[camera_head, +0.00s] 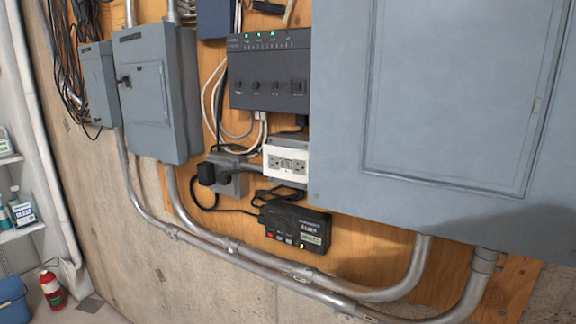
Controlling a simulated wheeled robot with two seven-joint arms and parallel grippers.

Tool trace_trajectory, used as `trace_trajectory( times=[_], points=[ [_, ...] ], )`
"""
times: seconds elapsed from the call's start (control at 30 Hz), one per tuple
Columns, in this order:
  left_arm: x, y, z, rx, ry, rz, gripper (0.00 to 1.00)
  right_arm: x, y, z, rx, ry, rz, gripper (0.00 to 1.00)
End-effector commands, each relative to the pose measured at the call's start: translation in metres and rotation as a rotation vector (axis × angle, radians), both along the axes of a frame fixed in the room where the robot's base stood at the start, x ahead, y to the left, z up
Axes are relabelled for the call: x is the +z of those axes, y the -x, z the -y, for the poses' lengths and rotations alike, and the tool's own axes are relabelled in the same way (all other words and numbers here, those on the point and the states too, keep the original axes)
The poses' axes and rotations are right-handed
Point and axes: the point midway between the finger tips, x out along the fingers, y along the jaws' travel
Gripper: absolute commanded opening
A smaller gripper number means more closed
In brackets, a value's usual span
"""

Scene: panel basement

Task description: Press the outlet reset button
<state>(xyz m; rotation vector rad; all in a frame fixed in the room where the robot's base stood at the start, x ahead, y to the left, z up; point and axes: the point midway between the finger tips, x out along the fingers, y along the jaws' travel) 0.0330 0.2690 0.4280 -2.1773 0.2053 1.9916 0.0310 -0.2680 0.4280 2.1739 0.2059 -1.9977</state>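A white outlet (285,163) is mounted on the plywood panel, left of the large grey electrical panel. Its sockets and a small middle section show, but the reset button is too small to make out clearly. A grey outlet box (229,178) with a black plug (207,173) in it sits just left of it. Neither of my grippers is in the head view.
A large grey panel (440,100) stands out at the right. A black device (270,75) with green lights hangs above the outlet, and a small black box (295,228) below it. Metal conduits (300,285) run beneath. Cables hang around the outlet.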

Motion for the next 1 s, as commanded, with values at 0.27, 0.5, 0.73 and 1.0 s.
trace_trajectory(
  times=[0.27,0.5,0.73,1.0],
  points=[
    [-0.0002,0.002,-0.003,-0.001,-0.004,-0.004,0.36,0.0002,-0.0008,0.0038,0.003,0.005,0.001,0.0],
    [-0.0002,0.0019,-0.0032,-0.002,-0.004,-0.004,0.36,0.0003,-0.0013,0.004,0.003,0.005,0.003,0.0],
    [0.0,0.0005,-0.003,-0.002,-0.004,-0.001,0.36,0.0003,-0.0016,0.004,0.003,0.005,0.003,0.0],
    [0.0004,-0.0013,-0.0026,-0.002,-0.003,0.003,0.36,0.0004,-0.002,0.004,0.003,0.004,0.004,0.0]
  ],
)
